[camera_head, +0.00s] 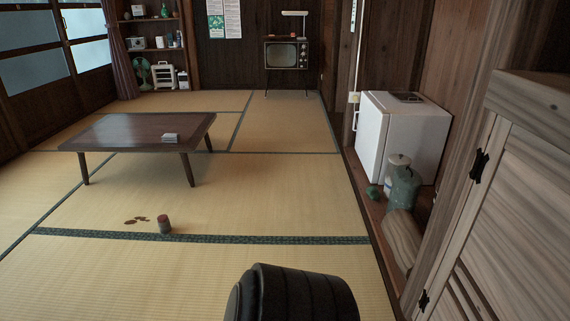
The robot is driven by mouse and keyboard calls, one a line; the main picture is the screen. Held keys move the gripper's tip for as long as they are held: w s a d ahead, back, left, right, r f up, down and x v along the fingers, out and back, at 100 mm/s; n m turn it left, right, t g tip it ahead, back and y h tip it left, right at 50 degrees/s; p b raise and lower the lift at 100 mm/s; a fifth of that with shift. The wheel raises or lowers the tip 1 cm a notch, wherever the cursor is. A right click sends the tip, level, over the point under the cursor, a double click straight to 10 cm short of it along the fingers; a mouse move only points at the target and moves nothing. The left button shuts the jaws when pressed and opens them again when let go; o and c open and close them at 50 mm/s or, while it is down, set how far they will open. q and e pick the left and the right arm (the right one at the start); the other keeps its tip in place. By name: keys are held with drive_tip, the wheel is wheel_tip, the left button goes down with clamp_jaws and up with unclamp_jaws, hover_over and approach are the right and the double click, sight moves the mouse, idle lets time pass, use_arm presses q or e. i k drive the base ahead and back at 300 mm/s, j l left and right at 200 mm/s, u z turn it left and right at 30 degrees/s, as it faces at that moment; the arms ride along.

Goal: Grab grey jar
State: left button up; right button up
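A grey-green jar (404,188) with a narrower neck stands upright at the right, on the wooden strip in front of the white fridge. A small cylindrical jar or can (164,225), greyish with a reddish top, stands upright on the tatami near the dark mat border. I cannot tell for certain which of the two is the grey jar. Neither of my grippers is in view.
A low wooden table (135,131) bears a small box (171,138). The white fridge (402,135) and a wooden louvred cabinet (520,210) line the right. A black rounded object (295,292) is at the bottom edge.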

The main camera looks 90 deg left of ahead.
sight(163, 222)
drive_tip(key=u, duration=3.75)
